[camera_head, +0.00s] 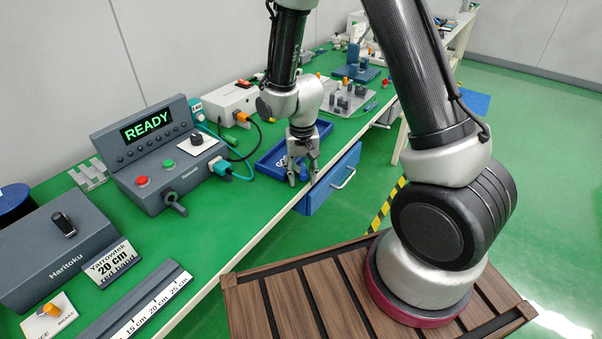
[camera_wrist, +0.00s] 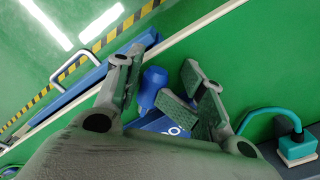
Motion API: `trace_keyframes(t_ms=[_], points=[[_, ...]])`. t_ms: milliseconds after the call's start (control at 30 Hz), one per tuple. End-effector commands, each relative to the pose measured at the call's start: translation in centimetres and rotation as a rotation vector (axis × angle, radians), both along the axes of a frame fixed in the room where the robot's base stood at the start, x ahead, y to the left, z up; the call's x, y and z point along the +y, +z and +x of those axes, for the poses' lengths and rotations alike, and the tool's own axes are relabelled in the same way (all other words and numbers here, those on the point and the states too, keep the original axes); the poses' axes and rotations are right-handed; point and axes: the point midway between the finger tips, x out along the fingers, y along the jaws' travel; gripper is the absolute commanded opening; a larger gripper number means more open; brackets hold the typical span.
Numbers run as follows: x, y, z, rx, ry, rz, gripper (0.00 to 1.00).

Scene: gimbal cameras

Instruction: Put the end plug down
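The end plug, which appears to be the blue rounded piece (camera_wrist: 153,84), sits between the two fingers of my gripper (camera_wrist: 160,85) in the wrist view. The finger pads come close on both sides and seem to hold it, though the contact is partly hidden. In the head view my gripper (camera_head: 302,178) points down, low by the front edge of the blue tray (camera_head: 268,166), and the plug shows only as a little blue between its fingers. The tray lies on the green bench (camera_head: 235,221). I cannot tell whether the plug touches anything below.
A control box (camera_head: 165,165) reading READY stands left of the tray, with a teal connector (camera_head: 221,169) and cables beside it. A blue drawer (camera_head: 330,187) with a handle juts out below the bench edge. A grey plate with dark pegs (camera_head: 345,98) lies behind.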

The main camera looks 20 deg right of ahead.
Motion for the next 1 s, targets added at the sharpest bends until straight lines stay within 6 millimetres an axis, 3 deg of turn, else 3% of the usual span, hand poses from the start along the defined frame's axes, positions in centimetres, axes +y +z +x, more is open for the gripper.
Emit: trace_keyframes(t_ms=[167,300,667,767,1000], points=[[0.0,0.0,0.0,0.000,0.001,0.000,0.35],[0.0,0.1,0.0,-0.001,0.001,0.001,0.12],[0.1,0.2,0.1,-0.002,0.002,0.002,0.06],[0.1,1.0,0.2,-0.006,0.002,0.002,0.00],[0.1,5.8,0.2,-0.008,0.002,0.003,0.00]])
